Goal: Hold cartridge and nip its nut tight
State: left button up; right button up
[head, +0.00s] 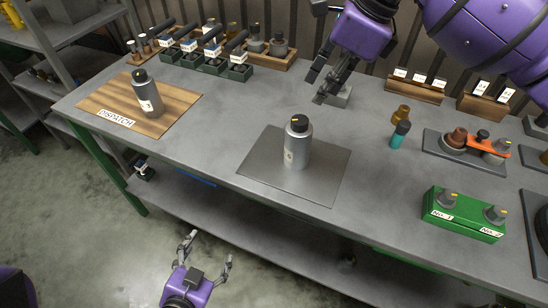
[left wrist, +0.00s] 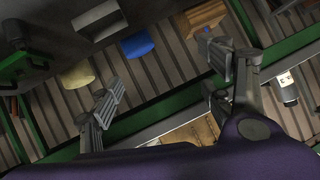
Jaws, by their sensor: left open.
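A silver cartridge (head: 296,152) with a black nut (head: 299,121) on top stands upright on a grey mat (head: 330,175) in the middle of the bench. The nut bears a yellow mark. My left gripper (head: 209,249) is open and empty, low in front of the bench and well apart from the cartridge. It also shows open in the left wrist view (left wrist: 164,80). My right gripper (head: 318,88) hangs over the back of the bench, behind and above the cartridge and apart from it. The head view does not show clearly how far its fingers are spread.
A second cartridge (head: 147,97) stands on the wooden DISPATCH board (head: 185,97) at left. A green box (head: 462,226) with two grey knobs, a teal-and-black piece (head: 400,135) and a tray with an orange tool (head: 487,146) are at right. Small dark holders (head: 206,64) line the back left.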

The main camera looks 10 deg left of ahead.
aim_at(289, 152)
pick_arm(q)
jog(key=w+d+r+m+t+h, duration=0.1)
jog(key=w+d+r+m+h, duration=0.1)
jog(key=w+r+m, duration=0.3)
jog(key=w+d+r+m+t+h, duration=0.2)
jog(key=w+d+r+m, duration=0.2)
jog(key=r+m, duration=0.3)
jog(key=w+d+r+m+t+h, duration=0.2)
jog(key=w+r+m, duration=0.4)
jog(key=m, duration=0.3)
jog(key=shift+w+d+r, duration=0.4)
jog(key=shift+d+r, duration=0.05)
jog(key=shift+d, duration=0.1)
jog(key=d+m+h, duration=0.1)
jog(key=m, duration=0.3)
jog(key=d+m+g+h, duration=0.1)
jog(key=m, duration=0.3)
jog(key=w+d+f+m+h, duration=0.1)
jog(key=m, duration=0.4)
jog(key=shift+d+g+h, duration=0.3)
jog(key=shift+d+g, duration=0.05)
jog(key=shift+g, duration=0.05)
jog(key=m, duration=0.3)
jog(key=d+f+m+g, duration=0.1)
jog(key=m, duration=0.1)
jog(key=shift+w+h, duration=0.1)
jog(key=shift+h, duration=0.3)
jog(key=shift+w+d+m, duration=0.15)
jog(key=shift+m, duration=0.15)
jog(key=shift+x, duration=3.7)
